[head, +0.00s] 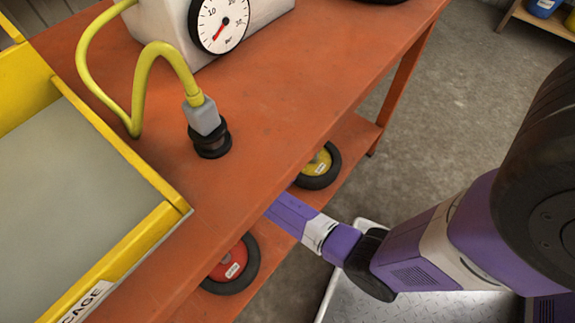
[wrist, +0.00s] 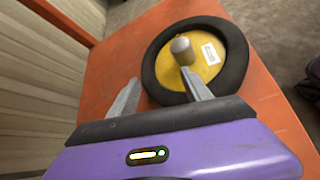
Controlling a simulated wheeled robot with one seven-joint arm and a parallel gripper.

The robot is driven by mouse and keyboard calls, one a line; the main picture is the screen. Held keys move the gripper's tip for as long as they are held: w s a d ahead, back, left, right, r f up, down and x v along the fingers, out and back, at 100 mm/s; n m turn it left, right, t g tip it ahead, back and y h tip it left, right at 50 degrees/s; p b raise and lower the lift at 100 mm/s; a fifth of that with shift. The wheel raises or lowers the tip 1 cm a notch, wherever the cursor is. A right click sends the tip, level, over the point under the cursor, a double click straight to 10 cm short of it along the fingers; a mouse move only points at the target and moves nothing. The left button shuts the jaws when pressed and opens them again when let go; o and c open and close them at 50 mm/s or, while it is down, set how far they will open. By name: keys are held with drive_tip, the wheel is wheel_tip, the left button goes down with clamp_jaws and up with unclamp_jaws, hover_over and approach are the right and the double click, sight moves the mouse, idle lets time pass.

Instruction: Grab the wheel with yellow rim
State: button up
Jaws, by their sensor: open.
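The wheel with the yellow rim (head: 323,163) lies flat on the bench's lower shelf, partly hidden by the bench top in the head view. In the wrist view the yellow-rimmed wheel (wrist: 209,61) has a black tyre, a white label and a grey knob-like piece near its middle. My gripper (wrist: 159,77) is open and empty. One finger overlaps the yellow rim in the picture and the other is left of the tyre; I cannot tell whether either touches. In the head view my gripper is hidden under the bench top.
A wheel with a red rim (head: 232,264) lies nearer on the same lower shelf. The orange bench top (head: 290,95) is above my forearm. On it are a yellow-edged tray (head: 128,155), a gauge box (head: 221,24) and a yellow hose (head: 150,52).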

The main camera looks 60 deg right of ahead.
drive_tip(key=s, duration=0.1)
drive_tip(key=s+n+g, duration=0.1)
drive_tip(key=s+g, duration=0.1)
drive_tip(key=shift+s+r+n+h, duration=0.3)
drive_tip(key=shift+s+r, duration=0.05)
drive_tip(key=shift+b+x, duration=0.55)
drive_tip(key=shift+x, duration=0.45)
drive_tip(key=b+x, duration=0.3)
drive_tip(key=x, duration=0.2)
drive_tip(key=shift+s+a+f, duration=0.1)
drive_tip(key=shift+s+f, duration=0.05)
drive_tip(key=shift+s+d, duration=0.1)
drive_tip(key=shift+d, duration=0.25)
clamp_jaws()
